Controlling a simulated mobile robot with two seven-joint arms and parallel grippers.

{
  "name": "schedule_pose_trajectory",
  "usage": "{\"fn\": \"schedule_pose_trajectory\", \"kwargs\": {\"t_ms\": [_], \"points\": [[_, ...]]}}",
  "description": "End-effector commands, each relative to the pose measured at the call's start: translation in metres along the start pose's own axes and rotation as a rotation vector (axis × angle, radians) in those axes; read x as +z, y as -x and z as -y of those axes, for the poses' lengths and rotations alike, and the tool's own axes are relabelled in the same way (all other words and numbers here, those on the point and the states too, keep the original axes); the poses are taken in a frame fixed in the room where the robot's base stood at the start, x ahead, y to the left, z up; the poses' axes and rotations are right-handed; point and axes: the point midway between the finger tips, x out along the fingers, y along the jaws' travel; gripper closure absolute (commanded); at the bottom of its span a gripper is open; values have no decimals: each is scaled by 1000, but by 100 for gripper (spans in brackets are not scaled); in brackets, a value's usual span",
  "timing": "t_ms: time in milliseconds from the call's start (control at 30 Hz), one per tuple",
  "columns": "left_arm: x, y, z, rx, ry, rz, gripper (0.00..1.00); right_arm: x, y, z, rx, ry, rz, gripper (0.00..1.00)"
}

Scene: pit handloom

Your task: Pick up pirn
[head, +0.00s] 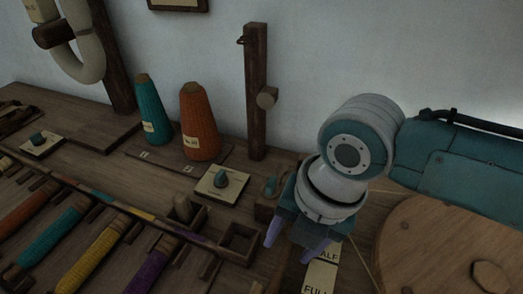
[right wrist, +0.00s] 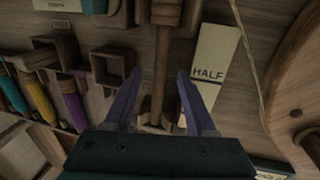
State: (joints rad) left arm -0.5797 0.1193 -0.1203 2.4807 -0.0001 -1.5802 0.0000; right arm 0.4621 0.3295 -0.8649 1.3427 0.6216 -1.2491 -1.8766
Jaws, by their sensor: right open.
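Several thread-wound pirns lie side by side in a wooden rack at the lower left of the head view: an orange pirn (head: 22,214), a teal pirn (head: 50,238), a yellow pirn (head: 97,250) and a purple pirn (head: 146,271). Yellow (right wrist: 40,100) and purple (right wrist: 72,108) ones also show at the left of the right wrist view. My right gripper (head: 289,250) is open, to the right of the rack, with its fingers pointing down. In the right wrist view its fingers (right wrist: 159,88) stand either side of a bare wooden rod (right wrist: 160,65), apart from it. My left gripper is not in view.
A HALF/FULL card (head: 320,276) lies by the right gripper. A round wooden disc (head: 430,225) stands at the right. Small open boxes (head: 239,241) sit between rack and gripper. Teal (head: 151,112) and orange (head: 199,125) cones and a wooden post (head: 256,95) stand behind.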

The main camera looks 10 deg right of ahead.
Motion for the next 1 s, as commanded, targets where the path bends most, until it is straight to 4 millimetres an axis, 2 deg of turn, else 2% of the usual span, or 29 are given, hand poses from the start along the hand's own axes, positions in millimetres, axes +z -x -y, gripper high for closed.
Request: {"fn": "schedule_pose_trajectory", "kwargs": {"t_ms": [233,733,1000], "points": [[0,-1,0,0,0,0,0,0,-2,0,0,0,0,43],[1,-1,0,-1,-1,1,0,0,-2,0,0,0,0,100],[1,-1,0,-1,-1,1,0,0,-2,0,0,0,0,100]]}}
